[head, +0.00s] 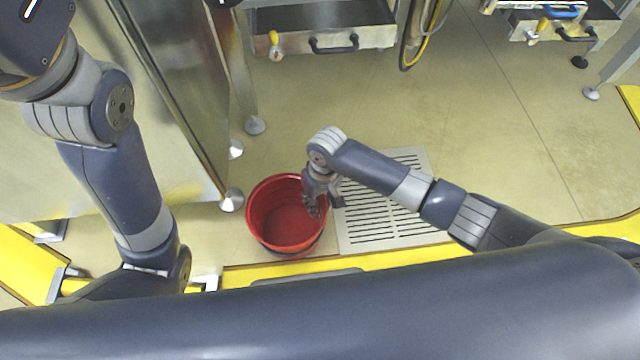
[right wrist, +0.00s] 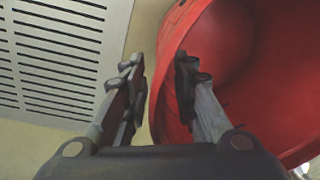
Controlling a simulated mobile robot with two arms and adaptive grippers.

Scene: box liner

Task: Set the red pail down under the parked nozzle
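The red pail (head: 268,222) is at the left of the floor grate, its open top facing up and its inside looking empty. My right gripper (head: 316,205) is at the pail's right rim. In the right wrist view the gripper (right wrist: 160,95) is open, with one finger outside the pail (right wrist: 235,45) and the other over its inside. The rim lies between them, with a gap beside the outer finger. My left gripper is out of view. I cannot tell which fitting is the parked nozzle; a yellow-handled fitting (head: 275,45) is on a steel unit at the top.
A slotted floor grate (head: 412,228) lies right of the pail. A steel cabinet (head: 165,95) with round feet stands at left. A yellow-edged hose (head: 407,50) hangs at top centre. Yellow edging (head: 400,258) runs nearest me. The floor (head: 480,130) at centre right is clear.

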